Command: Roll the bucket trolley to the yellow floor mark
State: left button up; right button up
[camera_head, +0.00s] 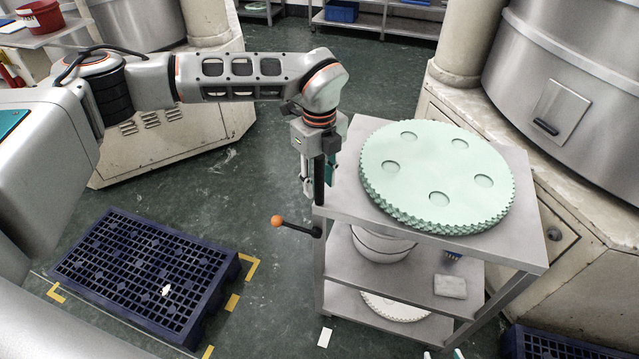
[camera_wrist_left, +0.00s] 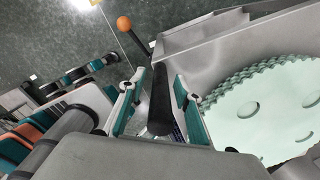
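The grey metal trolley (camera_head: 335,199) stands right of centre in the head view, with a white bucket (camera_head: 380,243) on its middle shelf. A black upright handle (camera_head: 319,180) rises at its left corner; it also shows in the left wrist view (camera_wrist_left: 160,100). My left gripper (camera_head: 318,188) is at this handle. In the wrist view its teal fingers (camera_wrist_left: 160,78) stand apart on both sides of the handle, with gaps visible. Yellow floor marks (camera_head: 252,268) lie around the blue pallet, left of the trolley. My right gripper (camera_head: 443,355) barely shows at the bottom edge, its tips apart.
Green toothed discs (camera_head: 436,175) are stacked on the trolley top. An orange-knobbed lever (camera_head: 278,221) sticks out left. The blue pallet (camera_head: 140,270) lies at lower left. Large machines (camera_head: 570,80) stand close on the right.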

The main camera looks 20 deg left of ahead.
pick_arm(q)
jog(key=shift+f, duration=0.6)
grip_shut()
